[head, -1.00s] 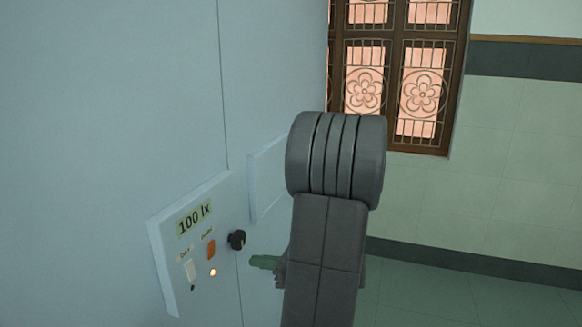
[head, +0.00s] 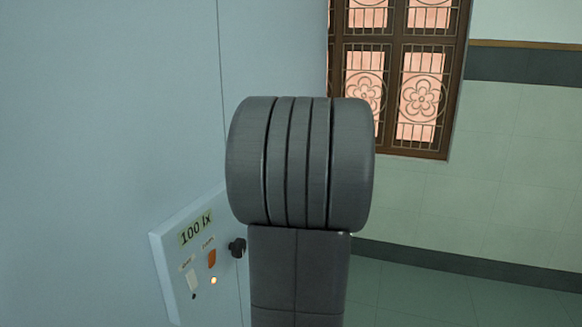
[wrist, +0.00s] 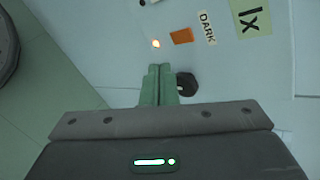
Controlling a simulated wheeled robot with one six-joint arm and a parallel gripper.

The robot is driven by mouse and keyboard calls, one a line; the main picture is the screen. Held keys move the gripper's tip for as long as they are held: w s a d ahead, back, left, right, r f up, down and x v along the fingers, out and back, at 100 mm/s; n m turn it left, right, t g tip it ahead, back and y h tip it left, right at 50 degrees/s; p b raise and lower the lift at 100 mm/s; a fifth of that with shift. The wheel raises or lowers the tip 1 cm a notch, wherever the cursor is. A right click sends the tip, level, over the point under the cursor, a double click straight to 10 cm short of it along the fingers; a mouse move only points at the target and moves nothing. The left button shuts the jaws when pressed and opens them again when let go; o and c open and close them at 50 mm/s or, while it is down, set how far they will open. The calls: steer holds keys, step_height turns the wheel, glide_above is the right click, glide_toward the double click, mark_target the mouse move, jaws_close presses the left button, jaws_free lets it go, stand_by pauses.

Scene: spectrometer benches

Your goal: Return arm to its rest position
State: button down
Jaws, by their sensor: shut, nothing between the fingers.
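My gripper (wrist: 159,70) shows in the wrist view with its two green fingers together and nothing between them. It points toward the control panel, and the black knob (wrist: 186,84) shows just right of the fingertips. In the head view my arm's dark grey links stand in the middle and hide the gripper. The panel (head: 178,255) on the pale cabinet reads "100 lx". It carries an orange switch (head: 212,258), a white switch (head: 192,280), a lit lamp (head: 214,280) and the black knob (head: 237,247).
The tall pale cabinet (head: 110,120) fills the left of the head view. A barred window (head: 395,80) is in the tiled wall at the back right. The green floor (head: 450,295) at the lower right looks clear.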

steer(key=r+n, duration=0.1)
steer(key=r+n+h, duration=0.1)
steer(key=w+r+n, duration=0.1)
steer(key=n, duration=0.1)
steer(key=shift+a+t+h+p, duration=0.3)
steer(key=shift+s+r, duration=0.1)
